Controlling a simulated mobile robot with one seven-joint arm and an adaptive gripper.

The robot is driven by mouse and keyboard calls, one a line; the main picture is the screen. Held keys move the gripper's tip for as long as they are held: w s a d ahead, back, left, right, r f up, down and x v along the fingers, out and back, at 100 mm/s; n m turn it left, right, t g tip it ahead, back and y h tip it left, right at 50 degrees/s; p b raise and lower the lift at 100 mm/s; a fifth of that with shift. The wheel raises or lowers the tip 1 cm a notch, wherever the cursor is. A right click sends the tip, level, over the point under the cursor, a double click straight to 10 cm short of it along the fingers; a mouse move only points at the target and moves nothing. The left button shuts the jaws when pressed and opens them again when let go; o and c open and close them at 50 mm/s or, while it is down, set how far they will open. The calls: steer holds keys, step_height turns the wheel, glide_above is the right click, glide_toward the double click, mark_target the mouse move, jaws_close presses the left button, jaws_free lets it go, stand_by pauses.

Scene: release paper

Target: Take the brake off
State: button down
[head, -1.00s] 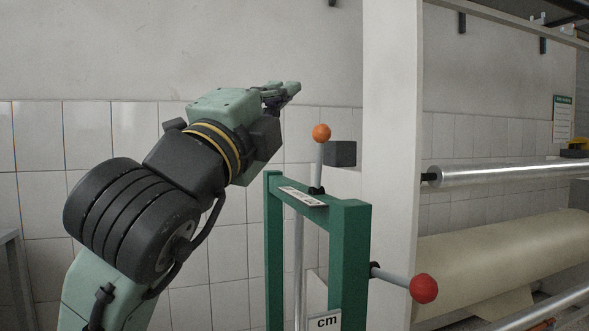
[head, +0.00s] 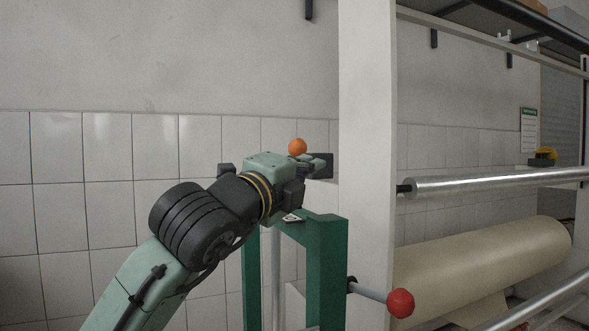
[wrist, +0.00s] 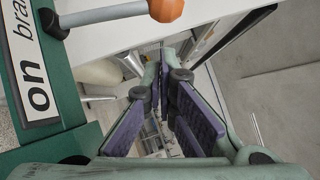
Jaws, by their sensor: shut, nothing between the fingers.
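A lever with an orange knob (head: 297,147) stands on top of a green frame (head: 327,250); its shaft is hidden behind my gripper in the head view. In the wrist view the orange knob (wrist: 166,8) and grey shaft lie at the top left, beside a white label (wrist: 32,62) reading "on" and "bra", cut off. A second lever with a red knob (head: 400,303) sticks out from the frame's right side. My gripper (head: 322,163) is at the orange lever's height, close to it. The fingers (wrist: 166,62) are shut and empty, with the lever outside them.
A white post (head: 366,180) stands right of the frame. A tiled wall (head: 100,200) closes the back.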

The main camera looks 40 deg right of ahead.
steer(key=shift+w+d+r, duration=0.2)
steer(key=shift+w+r, duration=0.05)
steer(key=shift+w, duration=0.4)
steer(key=shift+w+d+r, duration=0.2)
steer(key=shift+w, duration=0.4)
steer(key=shift+w+r+p, duration=0.1)
steer(key=shift+r+p, duration=0.05)
steer(key=shift+p, duration=0.3)
steer(key=shift+w+r+n+p, duration=0.2)
steer(key=shift+n+p, duration=0.2)
steer(key=shift+p, duration=0.1)
